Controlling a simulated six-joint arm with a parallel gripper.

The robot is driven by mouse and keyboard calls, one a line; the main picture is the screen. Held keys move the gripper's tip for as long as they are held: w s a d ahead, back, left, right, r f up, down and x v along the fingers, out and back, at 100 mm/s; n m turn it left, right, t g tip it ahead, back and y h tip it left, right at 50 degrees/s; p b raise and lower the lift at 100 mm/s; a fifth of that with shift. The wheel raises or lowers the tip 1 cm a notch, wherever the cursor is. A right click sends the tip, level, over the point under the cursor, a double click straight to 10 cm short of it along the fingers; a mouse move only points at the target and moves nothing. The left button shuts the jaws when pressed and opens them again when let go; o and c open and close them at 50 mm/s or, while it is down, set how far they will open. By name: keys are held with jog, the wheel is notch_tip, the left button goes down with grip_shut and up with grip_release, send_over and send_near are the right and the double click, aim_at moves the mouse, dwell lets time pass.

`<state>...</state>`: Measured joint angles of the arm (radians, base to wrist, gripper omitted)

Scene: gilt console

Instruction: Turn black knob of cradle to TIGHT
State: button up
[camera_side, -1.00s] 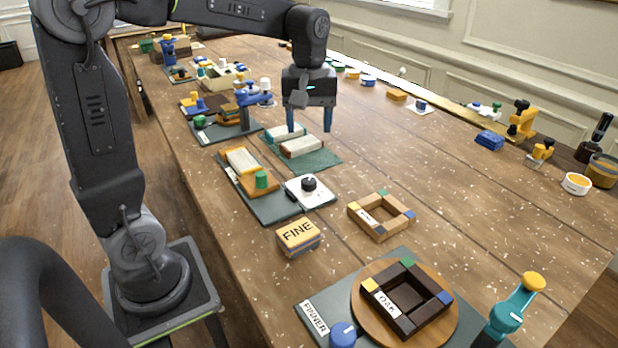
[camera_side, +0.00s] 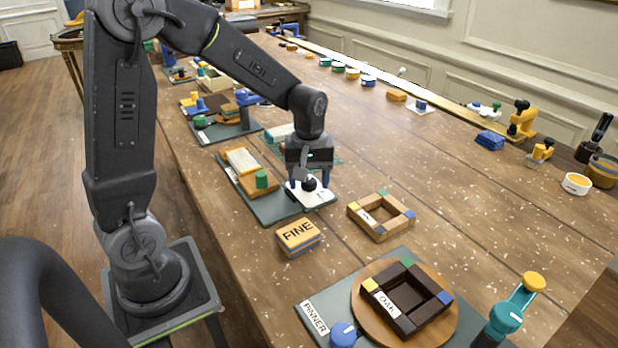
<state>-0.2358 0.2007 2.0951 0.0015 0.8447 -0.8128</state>
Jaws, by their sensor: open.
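The cradle (camera_side: 277,208) is a dark grey board on the table with a wooden tray, a pale block and a green peg on it. At its right end a white plate (camera_side: 322,196) carries the black knob (camera_side: 309,184). My gripper (camera_side: 309,182) is open and points down over the white plate, its two blue fingers to the left and right of the knob. I cannot tell whether they touch it. The plate's markings are too small to read, and the gripper hides its far part.
A block marked FINE (camera_side: 298,236) stands just in front of the cradle. A square wooden frame (camera_side: 381,215) lies to its right. The PINNER board (camera_side: 322,309), with a dark frame on a round disc, is nearer the camera. A green mat (camera_side: 328,152) lies behind my gripper.

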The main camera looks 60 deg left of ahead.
jog(key=shift+c, duration=0.3)
jog(key=c, duration=0.9)
jog(key=shift+o, duration=0.2)
jog(key=shift+m, duration=0.4)
jog(key=m, duration=0.3)
jog(key=shift+m, duration=0.4)
jog(key=m, duration=0.8)
jog(key=shift+a+m, duration=0.1)
jog(key=shift+m, duration=0.3)
jog(key=m, duration=0.4)
jog(key=shift+m, duration=0.4)
